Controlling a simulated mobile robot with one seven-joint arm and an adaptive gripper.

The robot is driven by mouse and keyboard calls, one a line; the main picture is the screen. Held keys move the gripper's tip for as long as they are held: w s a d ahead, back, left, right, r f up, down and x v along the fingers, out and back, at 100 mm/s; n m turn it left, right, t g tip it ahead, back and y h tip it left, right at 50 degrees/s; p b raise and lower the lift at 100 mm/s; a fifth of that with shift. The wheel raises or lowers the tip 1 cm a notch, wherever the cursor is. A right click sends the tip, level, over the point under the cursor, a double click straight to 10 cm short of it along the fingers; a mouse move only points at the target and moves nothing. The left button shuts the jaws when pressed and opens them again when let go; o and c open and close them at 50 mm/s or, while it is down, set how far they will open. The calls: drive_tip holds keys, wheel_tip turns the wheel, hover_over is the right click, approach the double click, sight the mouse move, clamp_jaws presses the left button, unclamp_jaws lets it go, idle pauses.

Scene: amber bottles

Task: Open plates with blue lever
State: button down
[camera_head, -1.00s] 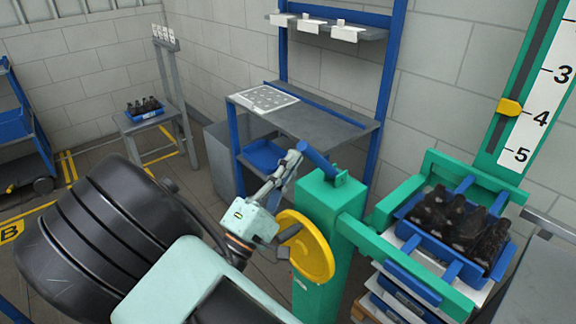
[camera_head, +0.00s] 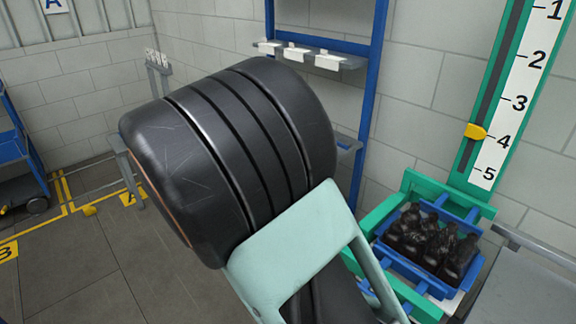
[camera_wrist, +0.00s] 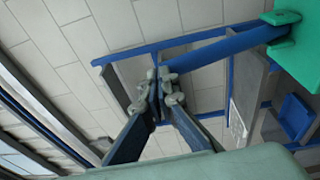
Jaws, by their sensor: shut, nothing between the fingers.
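The blue lever (camera_wrist: 225,50) runs left from the green post head (camera_wrist: 288,35) in the wrist view. My gripper (camera_wrist: 161,76) is shut and empty, its fingertips at the lever's free end. I cannot tell whether they touch it. In the head view my arm hides the lever, the post and my gripper. Blue bars (camera_head: 424,284) on the green frame (camera_head: 395,206) at the right surround a blue crate (camera_head: 395,256) of dark bottles (camera_head: 430,240). I cannot tell which parts are the plates.
A green column with a white scale (camera_head: 520,100) stands behind the frame, its yellow pointer (camera_head: 475,131) near 4. A blue rack with a grey shelf (camera_head: 310,55) stands at the back. Open floor (camera_head: 75,260) lies at the left.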

drive_tip(key=w+d+r+g+y+b, duration=0.1)
drive_tip(key=w+d+r+g+y, duration=0.1)
drive_tip(key=w+d, duration=0.5)
drive_tip(key=shift+w+d+m+g+y, duration=0.2)
drive_tip(key=shift+w+m+g+y, duration=0.15)
drive_tip(key=shift+g, duration=0.45)
drive_tip(key=shift+d+r, duration=0.1)
drive_tip(key=shift+s+r, duration=0.1)
